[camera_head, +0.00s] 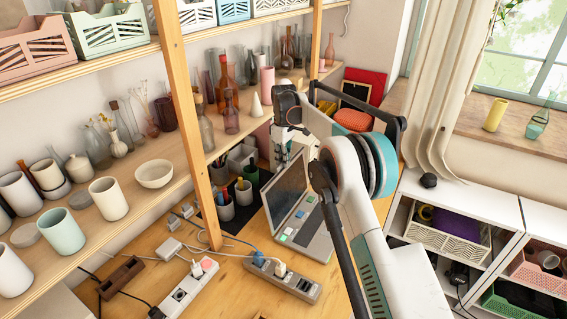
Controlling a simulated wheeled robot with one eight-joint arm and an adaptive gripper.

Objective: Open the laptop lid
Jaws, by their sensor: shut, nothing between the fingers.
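The laptop (319,246) sits on the wooden desk with its lid (286,196) raised. The dark screen stands up from the base at a steep tilt and faces right, toward the keyboard. Small coloured squares lie on or show on the front part of the base. My gripper (281,161) points down at the far upper end of the lid and is shut with nothing held. Its fingertips are small and partly merge with the background, so I cannot tell whether they touch the lid. My arm hides the laptop's right side.
A wooden shelf post (190,130) stands left of the laptop, beside shelves of bottles and vases. Pen cups (244,192) stand close behind the lid. Power strips (285,279) and cables lie on the desk in front. A red-orange object (353,120) lies beyond my arm.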

